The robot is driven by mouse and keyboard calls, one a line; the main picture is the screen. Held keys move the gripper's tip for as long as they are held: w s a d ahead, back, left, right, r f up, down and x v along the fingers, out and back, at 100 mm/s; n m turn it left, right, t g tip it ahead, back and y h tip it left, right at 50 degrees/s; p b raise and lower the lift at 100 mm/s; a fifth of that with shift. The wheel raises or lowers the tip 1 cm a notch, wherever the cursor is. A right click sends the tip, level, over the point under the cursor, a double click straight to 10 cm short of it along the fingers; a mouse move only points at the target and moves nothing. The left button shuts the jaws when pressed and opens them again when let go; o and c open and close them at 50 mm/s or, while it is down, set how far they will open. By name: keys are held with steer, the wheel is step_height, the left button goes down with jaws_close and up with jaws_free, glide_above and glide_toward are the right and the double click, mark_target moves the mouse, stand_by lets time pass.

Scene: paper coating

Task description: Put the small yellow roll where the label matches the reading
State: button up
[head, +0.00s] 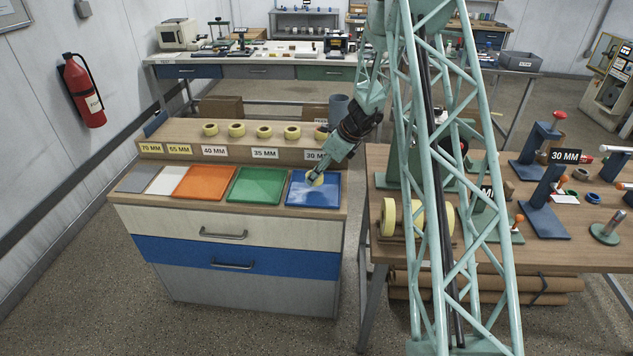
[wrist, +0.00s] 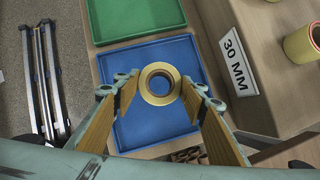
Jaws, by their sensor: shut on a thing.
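The small yellow roll (wrist: 160,101) is between the fingers of my gripper (wrist: 159,88), which is shut on it. In the head view my gripper (head: 315,180) is low over the blue tray (head: 298,198), at the right end of the tray row. Whether the roll touches the tray (wrist: 130,132) is unclear. The label behind this tray reads 30 MM (head: 316,155), and it also shows in the wrist view (wrist: 233,60). A dark display (head: 565,156) on the right bench reads 30 MM. Another sign (head: 488,192) is mostly hidden by my arm.
Green (head: 255,186), orange (head: 204,184), white (head: 167,181) and grey (head: 137,180) trays stand to the left, labelled 35, 40, 65 and 70 MM. Several yellow rolls (head: 237,129) sit on the raised ledge behind. Large rolls (head: 389,217) lie on the right bench.

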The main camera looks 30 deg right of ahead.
mark_target(320, 177)
steer(key=shift+f+b, duration=0.3)
steer(key=shift+f, duration=1.45)
steer(key=shift+f, duration=0.15)
steer(key=o, duration=0.9)
steer(key=shift+r, duration=0.25)
steer(key=shift+p+v, duration=0.7)
steer(key=shift+v, duration=5.2)
